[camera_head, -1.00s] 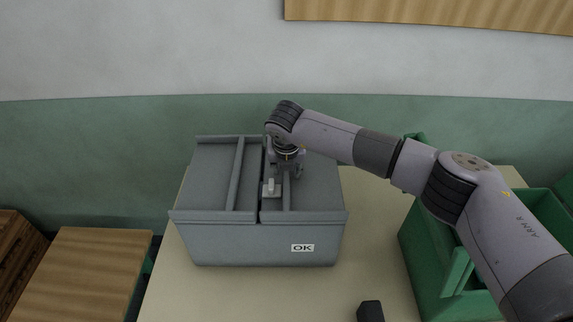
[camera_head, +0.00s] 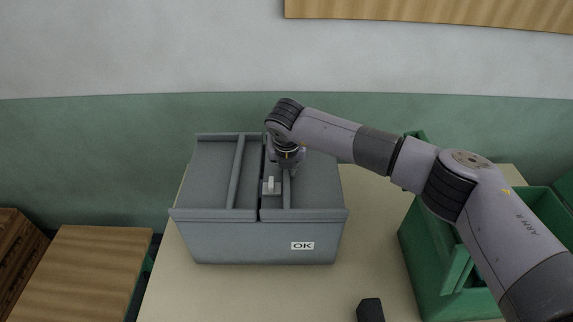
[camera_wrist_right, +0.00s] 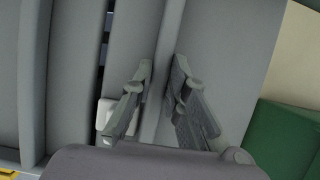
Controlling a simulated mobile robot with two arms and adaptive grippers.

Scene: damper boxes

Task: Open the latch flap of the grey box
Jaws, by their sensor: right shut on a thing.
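The grey box (camera_head: 255,243) stands closed on the table, with an "OK" label (camera_head: 302,246) on its front. Its top has two flaps, each with a raised rib, split by a dark gap. A small white latch piece (camera_head: 271,184) sits near the gap; part of it shows in the right wrist view (camera_wrist_right: 104,113). My right gripper (camera_head: 284,176) points down over the right flap (camera_head: 318,185). In the right wrist view its fingers (camera_wrist_right: 162,72) sit on either side of the flap's rib (camera_wrist_right: 165,50), shut on it. My left gripper is not in view.
A green crate (camera_head: 419,262) stands right of the grey box. A small dark object (camera_head: 370,310) lies at the table's front. The cream table (camera_head: 210,290) is clear before the box. Wooden-topped boxes (camera_head: 85,270) stand at the left.

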